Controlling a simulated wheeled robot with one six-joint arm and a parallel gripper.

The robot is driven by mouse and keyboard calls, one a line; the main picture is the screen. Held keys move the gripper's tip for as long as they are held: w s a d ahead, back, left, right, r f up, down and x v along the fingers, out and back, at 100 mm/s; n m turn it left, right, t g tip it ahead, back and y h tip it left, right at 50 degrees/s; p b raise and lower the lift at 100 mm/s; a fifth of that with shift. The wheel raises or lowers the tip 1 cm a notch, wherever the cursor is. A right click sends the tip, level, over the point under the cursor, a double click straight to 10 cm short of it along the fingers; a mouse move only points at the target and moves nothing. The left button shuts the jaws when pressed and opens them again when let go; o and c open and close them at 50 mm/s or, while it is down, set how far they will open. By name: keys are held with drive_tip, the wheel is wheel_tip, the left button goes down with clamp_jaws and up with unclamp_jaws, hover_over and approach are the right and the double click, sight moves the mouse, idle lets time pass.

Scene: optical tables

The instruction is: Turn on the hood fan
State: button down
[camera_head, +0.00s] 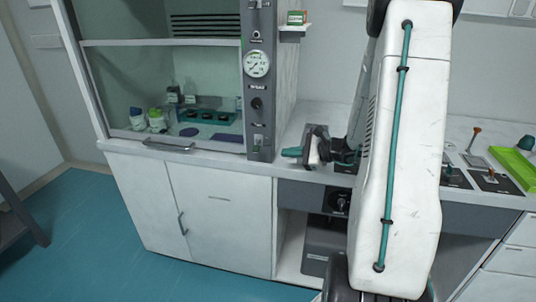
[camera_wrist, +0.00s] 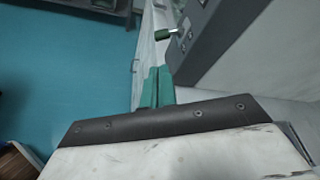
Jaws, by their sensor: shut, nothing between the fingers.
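The fume hood (camera_head: 285,75) stands at the left of the head view. The labels are too small to read. My gripper (camera_head: 292,152) is just right of the panel's foot, apart from it, with teal fingers together and empty.
Bottles (camera_head: 157,120) and a teal rack (camera_head: 206,117) stand inside the hood behind the sash with its handle (camera_head: 168,146). White cabinets (camera_head: 215,220) are below. A green tray (camera_head: 515,166) lies on the right bench.

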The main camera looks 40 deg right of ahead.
sight(256, 148)
drive_tip(key=x, duration=1)
